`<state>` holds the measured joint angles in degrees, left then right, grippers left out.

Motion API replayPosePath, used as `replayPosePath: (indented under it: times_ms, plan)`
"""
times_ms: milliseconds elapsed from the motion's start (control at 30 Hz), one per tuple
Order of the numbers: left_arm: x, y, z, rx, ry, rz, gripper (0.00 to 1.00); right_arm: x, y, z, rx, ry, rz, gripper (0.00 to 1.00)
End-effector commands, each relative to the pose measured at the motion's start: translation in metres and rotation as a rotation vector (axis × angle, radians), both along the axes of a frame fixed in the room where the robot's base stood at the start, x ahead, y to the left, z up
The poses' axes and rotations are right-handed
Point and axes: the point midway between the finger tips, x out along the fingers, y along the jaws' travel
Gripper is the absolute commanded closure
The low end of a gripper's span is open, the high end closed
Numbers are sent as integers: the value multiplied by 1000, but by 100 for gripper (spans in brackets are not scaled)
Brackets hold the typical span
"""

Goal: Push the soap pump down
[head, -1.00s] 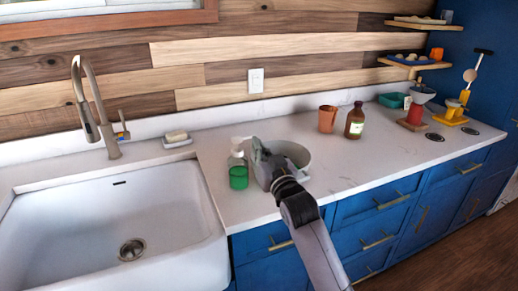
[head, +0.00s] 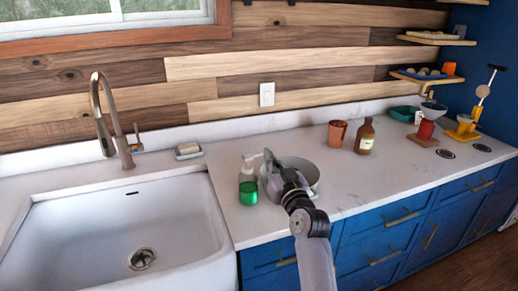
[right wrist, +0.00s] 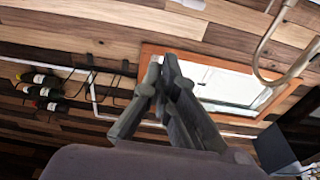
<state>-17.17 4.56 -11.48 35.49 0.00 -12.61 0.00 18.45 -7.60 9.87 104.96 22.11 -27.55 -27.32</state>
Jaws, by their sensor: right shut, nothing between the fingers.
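The soap pump (head: 248,186) is a clear bottle with green liquid and a pale pump head. It stands upright on the white counter, right of the sink. My right gripper (head: 268,156) is shut and empty, just right of the pump head in the head view. I cannot tell whether it touches the pump. The right wrist view shows the two shut fingers (right wrist: 164,62) with nothing between them; the soap pump does not show there. My left gripper is not in view.
A pale round bowl (head: 308,170) stands partly behind my right gripper. The sink (head: 125,235), faucet (head: 104,115) and soap dish (head: 188,150) are to the left. A terracotta cup (head: 336,133) and brown bottle (head: 365,137) stand farther right. The counter front right of my arm is clear.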

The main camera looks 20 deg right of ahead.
Motion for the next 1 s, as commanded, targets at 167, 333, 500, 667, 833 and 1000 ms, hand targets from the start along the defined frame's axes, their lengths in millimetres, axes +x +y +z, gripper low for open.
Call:
replayPosePath:
  times_ms: [167, 333, 500, 667, 833, 1000]
  plan:
    - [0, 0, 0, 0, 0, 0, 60, 0, 0, -1, 0, 1, 0, 100]
    - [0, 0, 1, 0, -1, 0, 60, 5, 0, 1, 0, 0, 0, 100]
    - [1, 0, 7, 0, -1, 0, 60, 24, 1, 6, 1, 0, 0, 100]
    - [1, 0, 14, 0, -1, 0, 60, 51, 1, 10, 1, 0, 0, 100]
    - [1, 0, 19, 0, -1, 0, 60, 78, 2, 13, 1, 1, 0, 100]
    - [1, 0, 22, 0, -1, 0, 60, 102, 3, 15, 0, 1, 0, 100]
